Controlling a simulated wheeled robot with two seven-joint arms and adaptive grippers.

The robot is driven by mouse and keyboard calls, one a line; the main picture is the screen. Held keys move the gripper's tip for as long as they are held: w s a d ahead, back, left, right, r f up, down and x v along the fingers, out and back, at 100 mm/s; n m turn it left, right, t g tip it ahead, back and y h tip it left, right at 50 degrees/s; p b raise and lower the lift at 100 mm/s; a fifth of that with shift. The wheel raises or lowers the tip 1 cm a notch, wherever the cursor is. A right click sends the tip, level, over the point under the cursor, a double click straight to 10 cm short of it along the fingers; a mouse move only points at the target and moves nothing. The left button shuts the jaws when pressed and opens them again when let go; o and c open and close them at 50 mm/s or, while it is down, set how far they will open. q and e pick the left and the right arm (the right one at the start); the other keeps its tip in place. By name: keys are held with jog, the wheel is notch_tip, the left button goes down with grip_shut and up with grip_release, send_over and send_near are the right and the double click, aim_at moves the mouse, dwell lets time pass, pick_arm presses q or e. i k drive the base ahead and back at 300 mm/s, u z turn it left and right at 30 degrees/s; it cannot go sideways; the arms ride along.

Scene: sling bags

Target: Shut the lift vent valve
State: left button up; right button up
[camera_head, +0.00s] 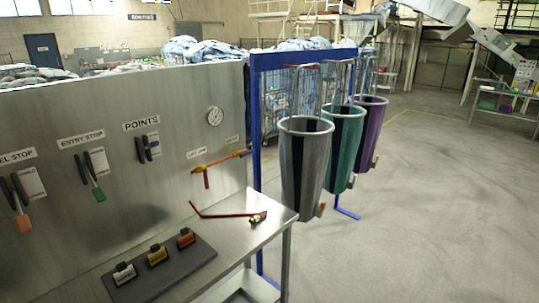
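A yellow-orange pipe (226,161) with red parts is mounted on the grey metal panel, below two small labels too small to read surely. A short red handle (206,179) hangs straight down near its left end. I cannot tell for certain which part is the vent valve. Below it, a long thin red rod (226,215) with a bend at its left end lies over the metal bench, with a small brass-coloured fitting (258,217) at its right end. Neither gripper is in view.
The metal bench (272,207) carries a dark block (160,270) with several coloured tags. Levers hang on the panel (120,190) under stop and points labels. Grey (303,180), green (343,150) and purple (370,125) bags hang from a blue frame (256,110). The floor at right is clear.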

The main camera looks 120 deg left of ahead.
aim_at(253, 150)
jog(key=u, duration=1.7)
jog(key=k, duration=0.15)
jog(key=u, duration=2.3)
